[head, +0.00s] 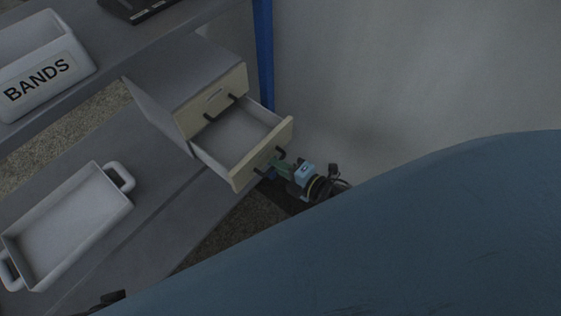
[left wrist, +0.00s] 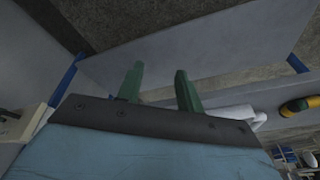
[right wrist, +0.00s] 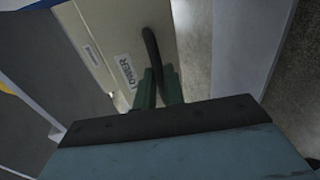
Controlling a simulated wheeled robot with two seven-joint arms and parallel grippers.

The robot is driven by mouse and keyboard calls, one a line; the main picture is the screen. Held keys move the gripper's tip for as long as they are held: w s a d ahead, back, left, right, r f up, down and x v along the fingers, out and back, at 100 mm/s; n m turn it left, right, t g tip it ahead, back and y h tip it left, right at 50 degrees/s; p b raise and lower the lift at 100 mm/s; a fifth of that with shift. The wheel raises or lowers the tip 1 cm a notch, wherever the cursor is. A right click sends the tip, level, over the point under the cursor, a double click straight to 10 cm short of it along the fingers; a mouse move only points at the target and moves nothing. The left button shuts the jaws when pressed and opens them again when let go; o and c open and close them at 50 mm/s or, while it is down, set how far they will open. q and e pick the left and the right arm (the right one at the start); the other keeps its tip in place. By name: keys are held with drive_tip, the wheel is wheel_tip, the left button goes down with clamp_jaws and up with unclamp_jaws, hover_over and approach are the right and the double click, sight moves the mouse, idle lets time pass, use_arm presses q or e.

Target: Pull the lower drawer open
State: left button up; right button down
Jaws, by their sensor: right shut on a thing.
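The lower drawer (head: 238,134) of the small cabinet is pulled out, and its empty inside shows in the head view. Its cream front bears a black bar handle (right wrist: 151,50) and a label reading LOWER (right wrist: 125,70) in the right wrist view. My right gripper (head: 275,164) is at the drawer front, with its green fingers shut on the handle. The upper drawer (head: 214,101) above it is closed. My left gripper (left wrist: 159,85) shows in the left wrist view with its green fingers apart and nothing between them.
A white tray with two handles (head: 68,226) lies on the grey lower surface at left. A white bin labelled BANDS (head: 40,82) stands on the upper shelf. A blue post (head: 264,50) rises behind the cabinet. My blue body covers the lower right.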

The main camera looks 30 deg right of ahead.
drive_tip(key=c, duration=1.5)
unclamp_jaws()
use_arm(q)
drive_tip(key=shift+r, duration=0.1)
use_arm(e)
drive_tip(key=shift+s, duration=0.1)
